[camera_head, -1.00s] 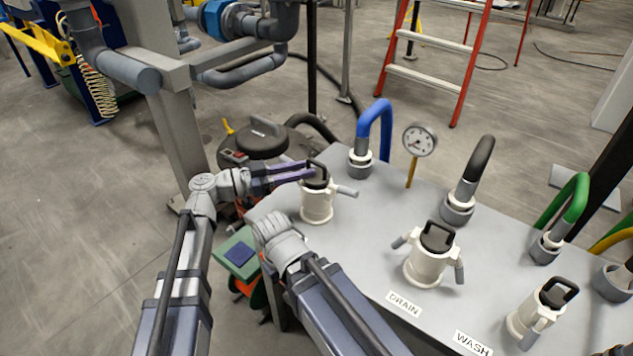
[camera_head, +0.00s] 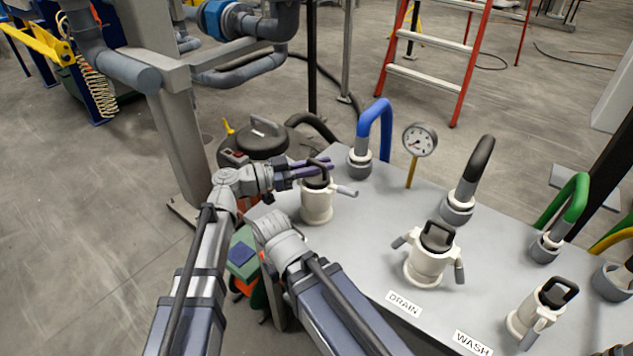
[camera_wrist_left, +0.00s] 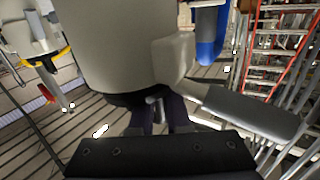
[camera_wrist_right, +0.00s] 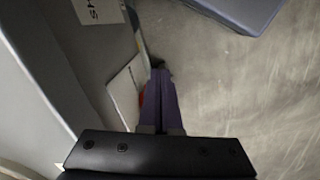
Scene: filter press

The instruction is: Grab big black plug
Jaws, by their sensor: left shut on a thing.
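A black plug with a handle (camera_head: 315,181) sits in the top of the leftmost white coupling (camera_head: 317,207) on the grey table. My left gripper (camera_head: 325,167) is shut on this plug's handle, with its purple fingers reaching in from the left. In the left wrist view the coupling's pale body (camera_wrist_left: 120,45) fills the upper middle, and the fingers (camera_wrist_left: 155,118) reach toward a dark rim under it; the grip itself is mostly hidden. My right gripper (camera_wrist_right: 160,100) has its purple fingers together with nothing seen between them; its fingers are hidden in the head view.
Two more white couplings with black-handled plugs stand by the DRAIN label (camera_head: 404,304) and WASH label (camera_head: 472,342). A blue hose (camera_head: 375,130), a gauge (camera_head: 420,139) and a black hose (camera_head: 478,165) rise behind. A dark round machine (camera_head: 262,140) stands beyond the table's left edge.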

